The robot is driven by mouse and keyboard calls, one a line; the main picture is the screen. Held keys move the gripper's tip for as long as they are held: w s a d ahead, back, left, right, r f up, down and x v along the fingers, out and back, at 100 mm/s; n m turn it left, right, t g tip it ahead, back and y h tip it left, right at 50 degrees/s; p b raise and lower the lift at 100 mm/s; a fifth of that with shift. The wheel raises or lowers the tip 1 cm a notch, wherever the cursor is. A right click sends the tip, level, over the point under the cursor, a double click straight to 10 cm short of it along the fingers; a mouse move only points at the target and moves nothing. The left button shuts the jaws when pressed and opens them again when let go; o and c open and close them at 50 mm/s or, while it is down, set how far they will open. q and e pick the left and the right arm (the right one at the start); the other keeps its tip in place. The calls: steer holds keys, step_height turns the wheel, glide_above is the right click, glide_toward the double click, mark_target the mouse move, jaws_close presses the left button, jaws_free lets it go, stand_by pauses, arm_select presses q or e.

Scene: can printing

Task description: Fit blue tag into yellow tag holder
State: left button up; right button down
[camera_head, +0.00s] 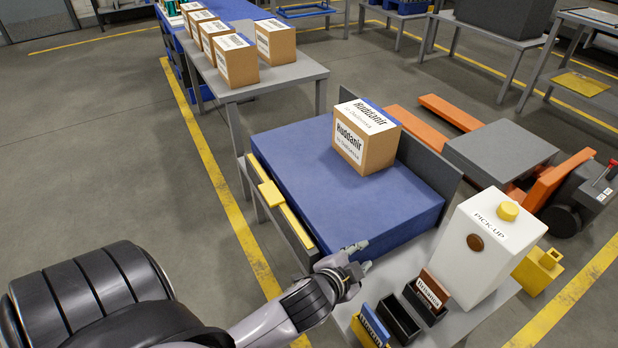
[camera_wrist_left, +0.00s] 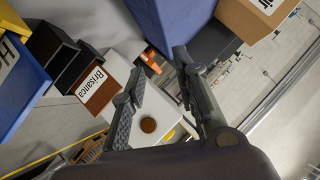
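A blue tag (camera_head: 373,324) with a white label stands at the front edge of the grey table, upright beside a yellow piece (camera_head: 362,335). It also shows at the left edge of the left wrist view (camera_wrist_left: 22,92). A yellow holder (camera_head: 270,194) sits on a yellow rail at the near-left side of the blue conveyor. My left gripper (camera_head: 360,257) is open and empty, in the air near the conveyor's front corner, apart from the tag. Its two fingers are spread in the left wrist view (camera_wrist_left: 160,75). My right gripper is out of view.
A black slot (camera_head: 398,320) and a brown tag (camera_head: 432,291) stand right of the blue tag. A white pick-up box (camera_head: 487,245) with a yellow button stands behind. A carton (camera_head: 366,137) sits on the blue conveyor (camera_head: 300,165). Floor at left is clear.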

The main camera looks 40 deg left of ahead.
arm_select(q)
steer(key=s+f+n+g, duration=0.2)
steer(key=s+f+g, duration=0.2)
steer(key=s, duration=0.5)
steer(key=s+d+f+n+g+h, duration=0.1)
steer(key=s+f+n+g, duration=0.2)
steer(key=s+f+g, duration=0.2)
steer(key=s+f, duration=0.2)
steer(key=s, duration=0.2)
steer(key=shift+f+n, duration=0.3)
steer(key=shift+f, duration=0.05)
